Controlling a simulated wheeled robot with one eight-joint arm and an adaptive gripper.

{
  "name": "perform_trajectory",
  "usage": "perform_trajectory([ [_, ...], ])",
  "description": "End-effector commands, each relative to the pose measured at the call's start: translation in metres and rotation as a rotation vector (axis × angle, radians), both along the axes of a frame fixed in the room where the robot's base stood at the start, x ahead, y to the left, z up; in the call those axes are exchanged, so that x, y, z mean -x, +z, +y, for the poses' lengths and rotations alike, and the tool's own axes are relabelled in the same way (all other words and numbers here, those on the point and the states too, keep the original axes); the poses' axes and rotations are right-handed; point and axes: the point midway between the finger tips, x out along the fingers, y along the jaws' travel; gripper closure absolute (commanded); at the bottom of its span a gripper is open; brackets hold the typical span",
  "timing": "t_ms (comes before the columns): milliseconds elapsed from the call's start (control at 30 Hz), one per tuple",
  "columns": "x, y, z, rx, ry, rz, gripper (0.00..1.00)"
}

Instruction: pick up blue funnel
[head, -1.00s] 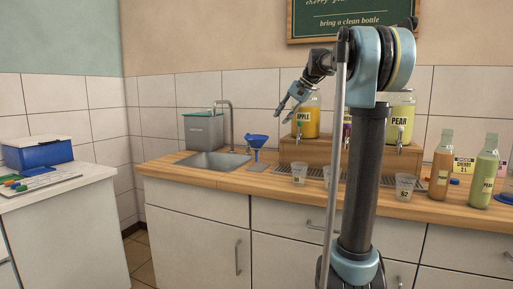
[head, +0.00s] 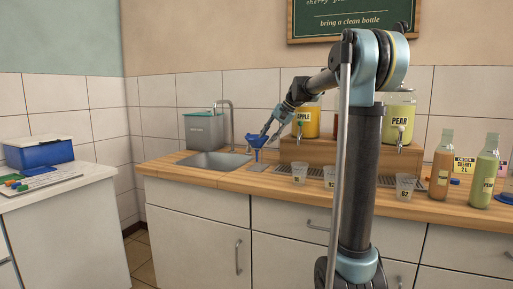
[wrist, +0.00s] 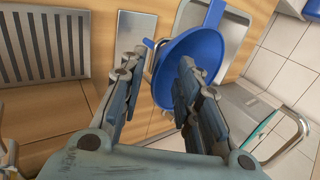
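The blue funnel (head: 255,142) is at the sink's right end of the counter, upright in the head view, its stem above a small grey plate (head: 257,167). In the wrist view the funnel (wrist: 205,55) shows its wide bowl just beyond my fingers. My gripper (head: 268,131) is at the funnel's upper right in the head view. In the wrist view my gripper (wrist: 158,68) is open, with one finger left of the rim and the other overlapping the bowl. I cannot tell whether either finger touches it.
The sink (head: 213,160) with its faucet (head: 231,120) is left of the funnel. To the right are the apple dispenser (head: 306,122), the pear dispenser (head: 400,118) and several clear cups. Two filled bottles (head: 440,168) stand further right. A blue box (head: 38,152) sits on the left counter.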

Motion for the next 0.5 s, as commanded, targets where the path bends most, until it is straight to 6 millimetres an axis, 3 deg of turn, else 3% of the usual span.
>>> perform_trajectory([
  [100, -0.0029, -0.0112, 0.0069, 0.0, 0.001, -0.001, 0.7],
  [333, -0.0036, -0.0134, 0.0082, 0.0, -0.001, -0.001, 0.7],
  [367, -0.0036, -0.0134, 0.0082, 0.0, -0.001, -0.001, 0.72],
  [500, -0.0036, -0.0133, 0.0079, 0.0, -0.001, -0.001, 1.0],
])
